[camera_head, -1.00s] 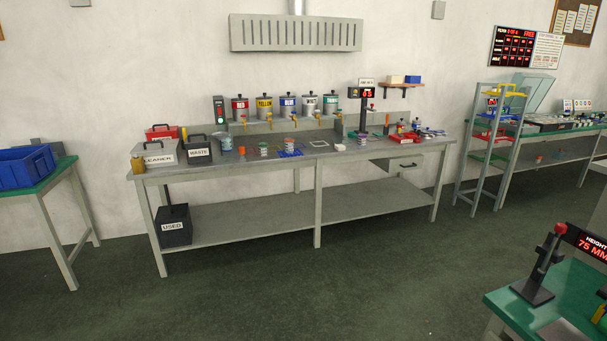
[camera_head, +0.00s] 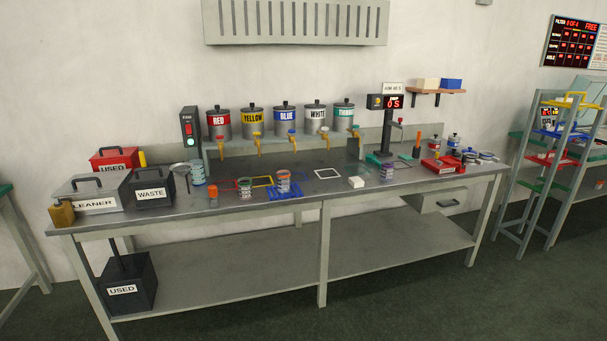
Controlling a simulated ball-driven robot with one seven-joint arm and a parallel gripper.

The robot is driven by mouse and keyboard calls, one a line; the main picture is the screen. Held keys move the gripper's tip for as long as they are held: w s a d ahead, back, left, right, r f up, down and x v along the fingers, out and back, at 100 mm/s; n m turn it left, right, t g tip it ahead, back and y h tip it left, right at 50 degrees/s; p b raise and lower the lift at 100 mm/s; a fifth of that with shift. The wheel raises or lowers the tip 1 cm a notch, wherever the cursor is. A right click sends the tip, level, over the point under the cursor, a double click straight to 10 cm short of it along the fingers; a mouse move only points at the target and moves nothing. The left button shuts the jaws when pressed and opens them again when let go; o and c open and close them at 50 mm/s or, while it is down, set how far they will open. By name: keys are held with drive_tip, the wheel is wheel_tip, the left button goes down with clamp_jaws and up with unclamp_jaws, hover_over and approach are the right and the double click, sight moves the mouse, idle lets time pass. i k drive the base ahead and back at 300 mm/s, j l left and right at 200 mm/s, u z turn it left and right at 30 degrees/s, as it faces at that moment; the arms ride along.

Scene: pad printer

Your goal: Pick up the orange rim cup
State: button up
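A small clear cup with grey bands and an orange-looking rim (camera_head: 283,183) stands upright on a blue stand on the grey workbench, left of the bench's middle. A second, similar cup (camera_head: 244,189) with a redder-looking rim stands just left of it. At this distance I cannot fully tell the two rim colours apart. My gripper is not in view.
The long grey workbench (camera_head: 330,209) carries a cleaner box (camera_head: 93,193), a waste box (camera_head: 152,192), paint cans with taps along the back, and a red tray (camera_head: 440,166) at right. The floor in front is open.

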sight(283, 177)
drive_tip(key=i+u, duration=0.15)
drive_tip(key=i, duration=0.25)
drive_tip(key=i+l+u, duration=0.15)
drive_tip(key=i, duration=0.3)
drive_tip(key=i+l+u, duration=0.15)
drive_tip(key=i, duration=0.25)
drive_tip(key=i+l+u, duration=0.15)
drive_tip(key=i, duration=0.25)
